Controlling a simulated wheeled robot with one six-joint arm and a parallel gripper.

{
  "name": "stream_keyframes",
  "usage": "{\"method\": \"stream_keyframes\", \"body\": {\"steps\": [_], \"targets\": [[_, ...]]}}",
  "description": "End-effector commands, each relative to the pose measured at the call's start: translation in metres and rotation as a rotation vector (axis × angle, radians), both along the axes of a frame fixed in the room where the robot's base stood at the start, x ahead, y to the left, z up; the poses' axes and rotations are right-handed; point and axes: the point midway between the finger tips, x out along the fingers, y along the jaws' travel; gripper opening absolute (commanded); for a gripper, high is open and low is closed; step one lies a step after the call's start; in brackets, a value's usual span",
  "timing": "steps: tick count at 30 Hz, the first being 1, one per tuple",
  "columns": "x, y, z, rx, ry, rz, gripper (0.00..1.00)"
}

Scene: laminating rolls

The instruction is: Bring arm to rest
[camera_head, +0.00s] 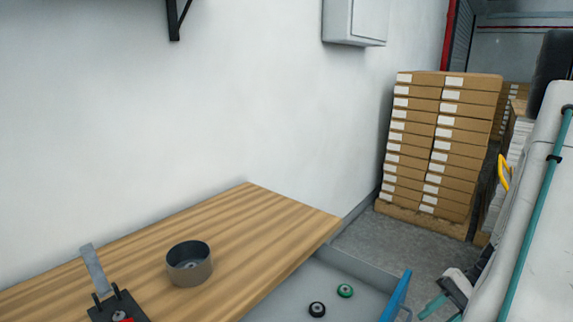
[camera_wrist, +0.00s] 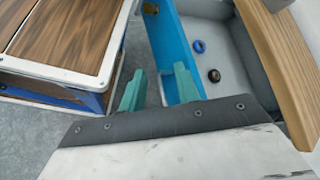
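My gripper (camera_head: 438,306) is at the lower right of the head view, beside the blue front of an open drawer (camera_head: 398,296). The drawer's blue front (camera_wrist: 171,45) lies just beyond the fingers in that view. Inside the grey drawer are two small rolls, one black (camera_head: 317,309) and one green (camera_head: 345,291). The wrist view shows a blue ring-shaped roll (camera_wrist: 199,46) and a dark one (camera_wrist: 214,75) there.
A wooden worktop (camera_head: 255,225) carries a grey round container (camera_head: 190,266) and a black device with a lever (camera_head: 118,306). Stacked boxes (camera_head: 440,140) stand on a pallet behind. A wood-topped unit with a white frame (camera_wrist: 60,40) is left in the wrist view.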

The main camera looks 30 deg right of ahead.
Motion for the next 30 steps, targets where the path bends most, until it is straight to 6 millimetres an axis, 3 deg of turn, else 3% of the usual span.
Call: {"method": "stream_keyframes", "body": {"steps": [3, 14, 24, 30], "targets": [[0.014, 0.021, 0.033, -0.132, 0.08, 0.123, 0.32], [0.036, 0.092, 0.113, -0.57, 0.126, 0.412, 0.32], [0.032, 0.167, 0.175, -0.931, -0.143, 0.665, 0.32], [0.022, 0.206, 0.202, -1.026, -0.373, 0.797, 0.32]]}}
